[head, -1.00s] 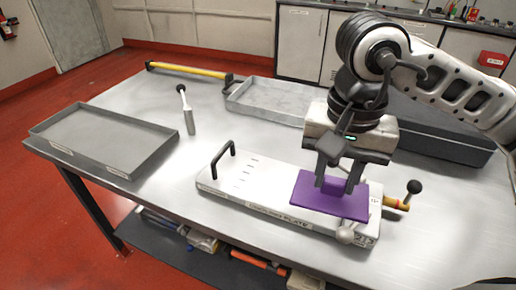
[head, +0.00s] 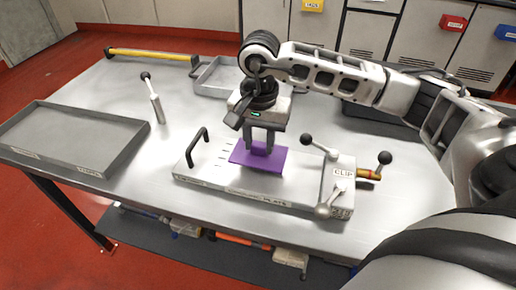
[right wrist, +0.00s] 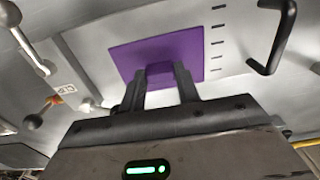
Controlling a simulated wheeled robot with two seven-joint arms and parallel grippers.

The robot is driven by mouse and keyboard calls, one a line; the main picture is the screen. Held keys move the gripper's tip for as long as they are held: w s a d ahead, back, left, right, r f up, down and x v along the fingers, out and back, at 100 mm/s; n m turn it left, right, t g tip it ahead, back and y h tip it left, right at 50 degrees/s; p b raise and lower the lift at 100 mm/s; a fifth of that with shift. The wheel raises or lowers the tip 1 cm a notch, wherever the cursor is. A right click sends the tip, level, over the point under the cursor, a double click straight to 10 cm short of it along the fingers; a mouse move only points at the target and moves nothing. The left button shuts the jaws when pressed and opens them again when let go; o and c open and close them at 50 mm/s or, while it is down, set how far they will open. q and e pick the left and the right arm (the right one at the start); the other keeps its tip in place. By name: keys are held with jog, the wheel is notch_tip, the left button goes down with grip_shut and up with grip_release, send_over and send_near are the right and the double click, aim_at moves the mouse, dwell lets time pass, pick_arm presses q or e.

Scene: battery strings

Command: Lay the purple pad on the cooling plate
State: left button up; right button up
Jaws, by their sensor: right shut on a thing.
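The purple pad (head: 257,157) is at the middle of the white cooling plate (head: 215,172) in the head view. My right gripper (head: 261,150) is over the pad, pointing down, shut on a raised purple part of it. The pad lies flat over the plate's surface; I cannot tell whether it touches it. In the right wrist view the pad (right wrist: 125,55) spreads beyond the fingertips (right wrist: 160,78), beside a row of short dark marks on the plate. My left gripper is not in view.
The plate has a black handle (head: 196,147) at its left and ball-ended levers (head: 327,150) at its right. A grey tray (head: 70,135) lies at the left, with an upright ball-topped tool (head: 155,103) near it. A yellow bar (head: 150,54) lies at the back.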

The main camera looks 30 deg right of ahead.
aim_at(258, 144)
jog(key=shift+w+f, duration=0.25)
jog(key=shift+f, duration=0.1)
notch_tip(258, 144, down, 2)
jog(key=shift+f+p, duration=0.2)
jog(key=shift+p, duration=0.25)
jog(key=shift+f, duration=0.25)
jog(key=shift+f, duration=0.1)
jog(key=shift+f+b, duration=0.15)
jog(key=shift+b, duration=0.2)
jog(key=o, duration=1)
